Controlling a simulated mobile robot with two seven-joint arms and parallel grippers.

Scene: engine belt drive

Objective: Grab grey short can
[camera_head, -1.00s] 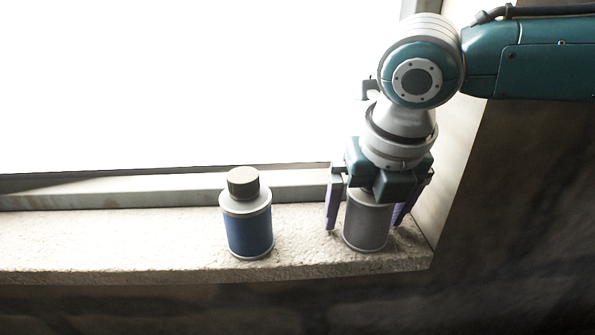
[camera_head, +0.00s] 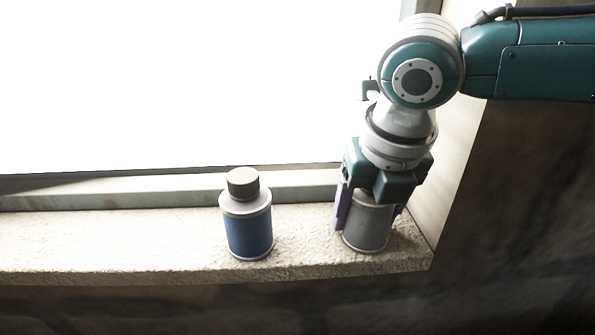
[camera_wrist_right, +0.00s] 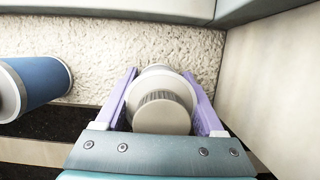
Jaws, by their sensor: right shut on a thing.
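The grey short can (camera_head: 368,228) stands upright on the stone window sill, near the sill's right end. My right gripper (camera_head: 370,215) comes down over it from above, with one purple finger on each side. The gripper is shut on the can. The can's top is hidden behind the gripper in the head view. In the right wrist view, the can's lid (camera_wrist_right: 161,113) sits between the purple fingers of the right gripper (camera_wrist_right: 163,98). My left gripper is not in view.
A blue can (camera_head: 248,232) with a dark cap stands on the sill (camera_head: 120,240) to the left, apart from the gripper. The window frame (camera_head: 120,190) runs behind. A side wall (camera_head: 440,190) is close on the right. The sill's left part is clear.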

